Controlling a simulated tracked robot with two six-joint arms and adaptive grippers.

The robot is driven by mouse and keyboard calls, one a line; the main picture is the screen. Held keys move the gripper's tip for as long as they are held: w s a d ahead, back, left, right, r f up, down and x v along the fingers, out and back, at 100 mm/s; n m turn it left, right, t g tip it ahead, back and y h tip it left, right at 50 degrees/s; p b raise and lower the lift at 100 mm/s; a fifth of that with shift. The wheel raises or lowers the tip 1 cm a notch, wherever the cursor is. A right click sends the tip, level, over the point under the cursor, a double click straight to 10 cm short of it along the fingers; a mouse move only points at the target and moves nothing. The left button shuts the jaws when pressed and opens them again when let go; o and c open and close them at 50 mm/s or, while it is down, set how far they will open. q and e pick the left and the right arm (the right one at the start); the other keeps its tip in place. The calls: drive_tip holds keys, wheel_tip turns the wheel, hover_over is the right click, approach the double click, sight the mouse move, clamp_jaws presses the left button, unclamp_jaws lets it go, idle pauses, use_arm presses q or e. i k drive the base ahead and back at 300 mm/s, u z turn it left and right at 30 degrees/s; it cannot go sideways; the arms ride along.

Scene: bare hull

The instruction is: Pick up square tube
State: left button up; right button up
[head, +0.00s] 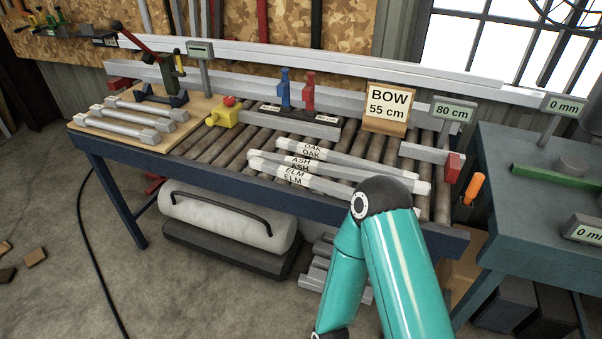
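Three pale grey square tubes lie side by side on the roller table (230,150). Other grey bars with thicker ends (125,121) lie on a wooden board at the left of the table. A long pale square rail (300,57) runs along the back. No gripper shows; only the bent elbow and links of one of my arms are in view, in front of the table's right half.
A BOW 55 cm sign (388,107) and an 80 cm sign (453,111) stand on the roller table. Red and blue clamps (284,90) stand at its middle back. A white roll (228,220) lies under the table.

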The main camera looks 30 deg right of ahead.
sight(337, 189)
drive_tip(key=z, duration=0.1)
drive_tip(key=i, duration=0.8)
drive_tip(key=z, duration=0.6)
